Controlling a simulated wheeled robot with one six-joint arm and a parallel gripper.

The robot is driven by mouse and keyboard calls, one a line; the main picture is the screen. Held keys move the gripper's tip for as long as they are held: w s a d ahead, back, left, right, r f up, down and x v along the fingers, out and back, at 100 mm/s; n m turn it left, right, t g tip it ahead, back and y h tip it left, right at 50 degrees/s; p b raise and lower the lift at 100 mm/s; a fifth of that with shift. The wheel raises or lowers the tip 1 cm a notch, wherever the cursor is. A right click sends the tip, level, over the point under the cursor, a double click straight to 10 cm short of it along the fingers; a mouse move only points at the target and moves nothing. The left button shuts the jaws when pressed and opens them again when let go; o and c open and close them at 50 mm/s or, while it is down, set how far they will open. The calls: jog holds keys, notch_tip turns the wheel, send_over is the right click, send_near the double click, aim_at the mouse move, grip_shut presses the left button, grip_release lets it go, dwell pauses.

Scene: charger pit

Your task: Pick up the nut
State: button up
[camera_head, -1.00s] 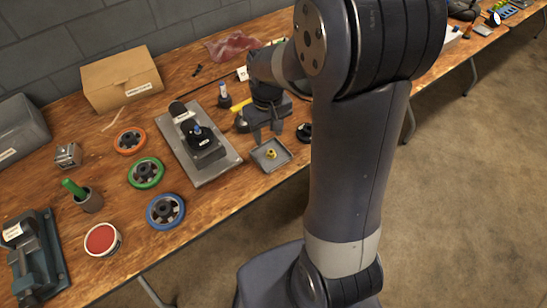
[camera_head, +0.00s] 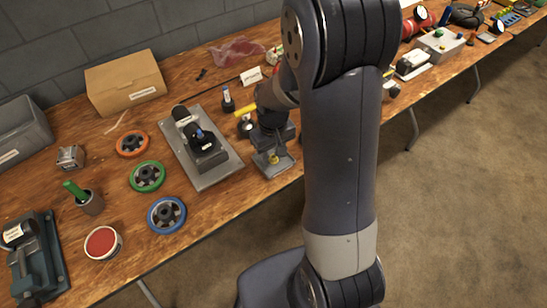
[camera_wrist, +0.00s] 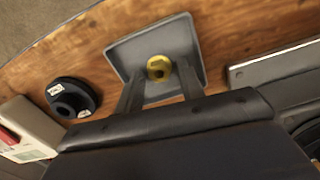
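The brass-yellow nut (camera_wrist: 159,68) lies in a small square grey tray (camera_wrist: 128,52) near the table's front edge. In the head view the nut (camera_head: 273,160) shows small, and the tray (camera_head: 262,171) is partly covered by my fingers. My gripper (camera_wrist: 157,95) is open, pointing down over the tray. In the wrist view its two fingers stand apart, one to each side of the nut's near side. The fingertips are low, at about the tray; whether they are beside the nut or still above it I cannot tell.
A grey plate (camera_head: 215,175) with a black fixture stands left of the tray. A black round part (camera_wrist: 72,98) sits beside the tray. Blue (camera_head: 166,214), green (camera_head: 147,176) and orange (camera_head: 132,143) handwheels lie farther left. A cardboard box (camera_head: 125,86) stands at the back.

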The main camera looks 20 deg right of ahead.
grip_shut()
notch_tip(320, 180, up, 10)
jog(key=p, duration=0.1)
dwell(0.6)
